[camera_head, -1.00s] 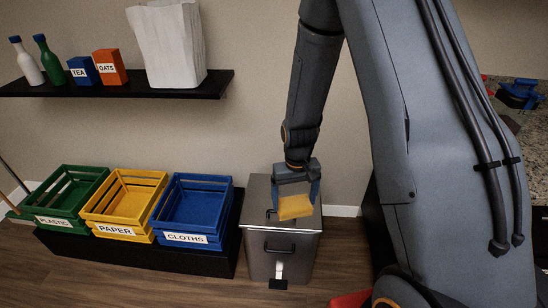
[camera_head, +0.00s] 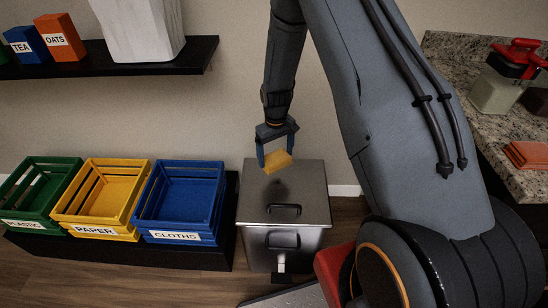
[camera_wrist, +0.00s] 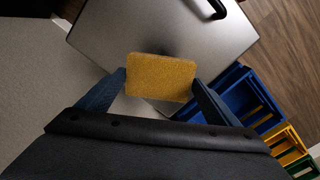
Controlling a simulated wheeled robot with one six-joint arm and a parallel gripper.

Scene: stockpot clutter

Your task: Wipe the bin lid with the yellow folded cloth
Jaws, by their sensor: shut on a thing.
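The yellow folded cloth (camera_head: 277,163) is held between the two fingers of my gripper (camera_head: 275,161), which is shut on it. In the wrist view the cloth (camera_wrist: 160,77) spans the gap between the blue fingertips. The bin lid (camera_head: 312,184) is a flat brushed-metal top with a black handle (camera_head: 284,210). The cloth is over the back left part of the lid, with a dark shadow on the metal below it. It looks a little above the lid; contact cannot be told for sure. The lid (camera_wrist: 110,40) fills much of the wrist view.
Green, yellow and blue crates (camera_head: 178,197) stand left of the bin, the blue one labelled CLOTHS. A black shelf (camera_head: 120,63) with boxes hangs on the wall at upper left. A granite counter (camera_head: 465,75) with jars and an orange folded cloth (camera_head: 527,154) is at right.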

